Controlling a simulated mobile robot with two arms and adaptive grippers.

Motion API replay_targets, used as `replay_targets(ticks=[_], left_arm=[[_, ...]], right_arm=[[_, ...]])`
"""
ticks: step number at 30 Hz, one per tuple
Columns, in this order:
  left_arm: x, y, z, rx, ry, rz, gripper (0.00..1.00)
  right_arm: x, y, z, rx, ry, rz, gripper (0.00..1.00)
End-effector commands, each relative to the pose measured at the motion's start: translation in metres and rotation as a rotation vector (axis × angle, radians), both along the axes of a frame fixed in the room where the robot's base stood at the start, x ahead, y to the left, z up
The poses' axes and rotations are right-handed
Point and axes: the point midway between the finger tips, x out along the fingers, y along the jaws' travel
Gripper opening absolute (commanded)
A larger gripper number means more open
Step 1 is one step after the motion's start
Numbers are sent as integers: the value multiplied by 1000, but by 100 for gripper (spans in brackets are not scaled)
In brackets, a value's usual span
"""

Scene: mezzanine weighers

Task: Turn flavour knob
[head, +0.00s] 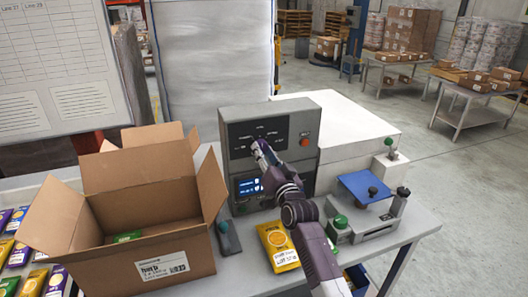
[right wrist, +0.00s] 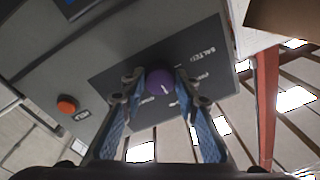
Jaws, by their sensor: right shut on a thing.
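A grey control box (head: 247,120) stands at the back of the table with a dark label panel around its flavour knob. In the right wrist view the knob (right wrist: 160,81) is a round purple cap with a small light mark, set in the dark panel (right wrist: 200,62). My right gripper (head: 262,152) is up against the front of the box, and in the head view it hides the knob. In the right wrist view its two fingers (right wrist: 160,88) close on the knob from both sides. My left gripper is in neither view.
A red button (head: 304,142) and a lit blue screen (head: 250,186) are on the box.

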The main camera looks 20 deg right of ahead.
Motion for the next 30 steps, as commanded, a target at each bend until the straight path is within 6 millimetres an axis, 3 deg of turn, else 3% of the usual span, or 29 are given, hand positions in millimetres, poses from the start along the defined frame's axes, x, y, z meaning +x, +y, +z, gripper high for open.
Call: replay_targets(ticks=[21,22,27,30], left_arm=[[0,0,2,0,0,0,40],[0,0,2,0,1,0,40],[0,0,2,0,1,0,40],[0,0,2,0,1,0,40]], right_arm=[[0,0,-1,79,5,0,4],[0,0,-1,79,5,0,30],[0,0,-1,79,4,1,46],[0,0,0,79,4,0,46]])
